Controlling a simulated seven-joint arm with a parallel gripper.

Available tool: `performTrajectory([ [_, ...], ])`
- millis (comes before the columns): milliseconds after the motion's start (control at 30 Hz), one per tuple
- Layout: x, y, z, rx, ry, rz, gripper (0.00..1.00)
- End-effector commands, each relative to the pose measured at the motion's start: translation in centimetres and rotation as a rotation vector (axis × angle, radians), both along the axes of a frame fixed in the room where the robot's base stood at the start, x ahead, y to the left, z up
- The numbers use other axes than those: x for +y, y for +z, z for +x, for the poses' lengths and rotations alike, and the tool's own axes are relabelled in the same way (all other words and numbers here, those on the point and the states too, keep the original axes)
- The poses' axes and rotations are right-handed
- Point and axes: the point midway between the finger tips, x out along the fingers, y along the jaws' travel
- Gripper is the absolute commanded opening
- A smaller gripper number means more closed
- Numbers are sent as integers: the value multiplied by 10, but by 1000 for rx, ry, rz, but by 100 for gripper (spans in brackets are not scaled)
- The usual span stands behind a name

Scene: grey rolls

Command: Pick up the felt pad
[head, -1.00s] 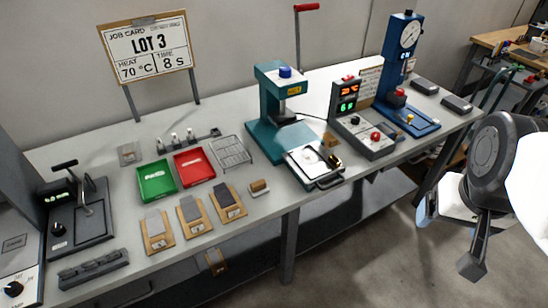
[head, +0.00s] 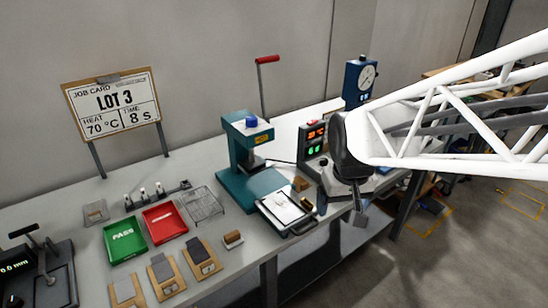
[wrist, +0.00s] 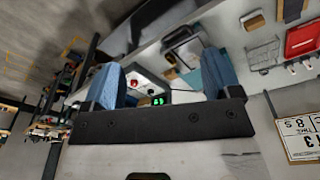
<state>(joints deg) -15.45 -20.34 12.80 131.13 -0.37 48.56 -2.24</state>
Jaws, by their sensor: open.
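Three tan boards stand in a row along the front of the bench, each bearing a grey pad: left (head: 123,289), middle (head: 162,269) and right (head: 199,249). I cannot tell by look which of the grey pieces is the felt pad. My gripper (wrist: 163,78) shows in the wrist view with two blue fingers spread wide and nothing between them. In the head view it is partly hidden by my arm, near the bench's front edge (head: 362,213), well right of the boards. The pads are not clear in the wrist view.
A green PASS tray (head: 124,240) and a red tray (head: 164,222) lie behind the boards. A wire rack (head: 203,203), teal press (head: 262,185), clipboard-like plate (head: 287,208) and control box (head: 314,140) stand farther right. A small brown block (head: 233,239) sits right of the boards.

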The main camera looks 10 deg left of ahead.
Motion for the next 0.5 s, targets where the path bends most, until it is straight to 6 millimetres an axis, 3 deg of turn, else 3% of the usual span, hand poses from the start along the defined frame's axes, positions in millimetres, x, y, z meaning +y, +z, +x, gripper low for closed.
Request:
performTrajectory([
  [200, 57, -29, 35, 32, 106, -11, 83],
  [500, 142, -78, 67, 68, 247, -28, 83],
])
